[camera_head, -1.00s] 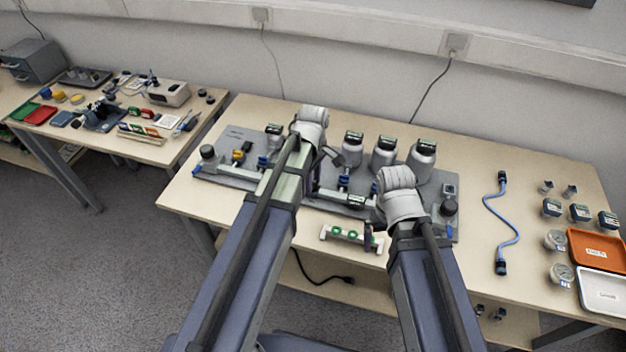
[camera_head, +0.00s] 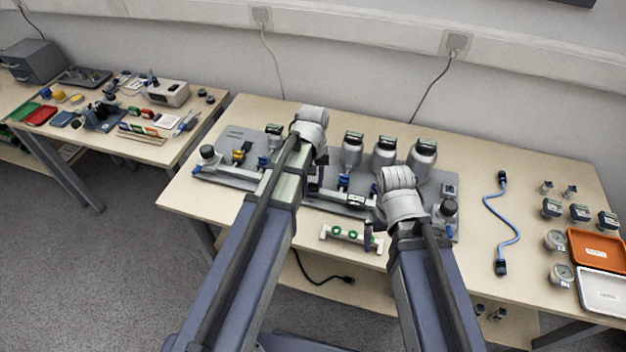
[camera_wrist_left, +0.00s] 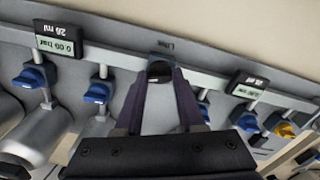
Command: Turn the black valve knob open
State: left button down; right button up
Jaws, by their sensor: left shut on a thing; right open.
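The black valve knob (camera_wrist_left: 159,70) sits on the grey manifold rail (camera_wrist_left: 208,75), below a small label, in the left wrist view. My left gripper (camera_wrist_left: 158,82) is shut on it, with one dark finger on each side. In the head view my left arm hides the knob, and only a bit of my left gripper (camera_head: 317,184) shows over the grey board (camera_head: 237,138). My right gripper (camera_head: 372,238) is open near the table's front edge, mostly hidden by its own wrist.
Several blue valve knobs (camera_wrist_left: 98,92) and a yellow one (camera_wrist_left: 283,128) sit along the rail. Grey metal bottles (camera_head: 384,155) stand behind it. A small white stand with green parts (camera_head: 345,235) lies in front. A blue cable (camera_head: 507,220) and an orange tray (camera_head: 597,249) lie to the right.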

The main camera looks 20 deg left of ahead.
aim_at(313, 183)
pick_arm(q)
jog(key=shift+m, duration=1.9)
jog(key=c, duration=0.5)
grip_release()
jog(key=shift+r, duration=0.15)
pick_arm(e)
jog(key=shift+r, duration=0.15)
pick_arm(q)
notch_tip(313, 183, up, 8)
jog(key=p, duration=0.8)
jog(key=shift+f, duration=0.2)
pick_arm(e)
notch_tip(313, 183, up, 8)
jog(key=shift+f, duration=0.25)
pick_arm(q)
jog(key=shift+f+b, duration=0.25)
jog(key=shift+b, duration=0.05)
pick_arm(e)
jog(key=shift+f, duration=0.15)
